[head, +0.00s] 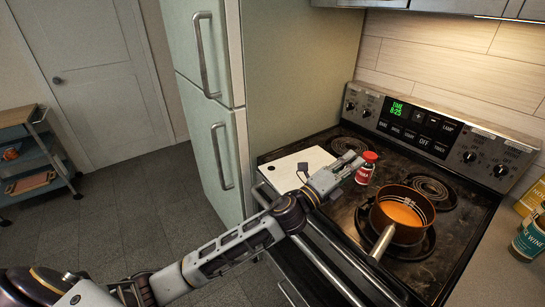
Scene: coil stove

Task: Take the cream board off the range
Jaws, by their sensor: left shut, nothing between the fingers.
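The cream board (283,172) lies flat on the front left of the range (345,210), partly hidden behind my left arm. My left gripper (352,160) is shut with nothing in it. In the picture it sits at the board's right edge, close to the red jar. I cannot tell whether it touches either one. My right gripper is not in view.
A red jar (366,168) with a white label stands right of the board. A copper-coloured pan (402,213) of orange food sits on the front right coil, its handle pointing forward. A fridge (215,100) stands left of the range. Bottles stand on the right counter (490,265).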

